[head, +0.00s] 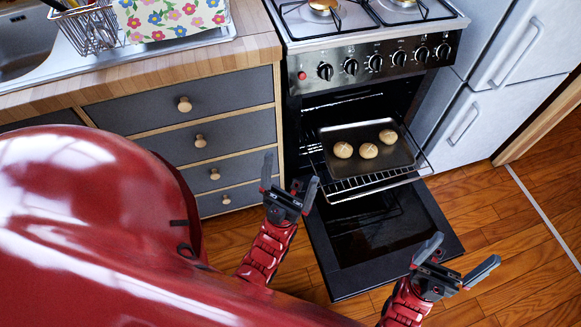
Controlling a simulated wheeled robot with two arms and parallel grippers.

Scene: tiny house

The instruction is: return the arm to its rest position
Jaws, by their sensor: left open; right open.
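My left gripper (289,188) is open and empty, in front of the wooden side edge of the drawer unit and left of the open oven door. My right gripper (458,262) is open and empty, over the right front corner of the oven door. Both arms are red with dark grippers. Neither gripper touches anything that I can see. The large red surface at the left is my own body.
The oven (372,80) stands with its door (385,235) folded down. A dark baking tray (398,160) with 3 buns (368,151) sits on the pulled-out rack (350,192). Grey drawers (190,110) are at left, a fridge (485,110) at right. Wooden floor (515,240) is clear at right.

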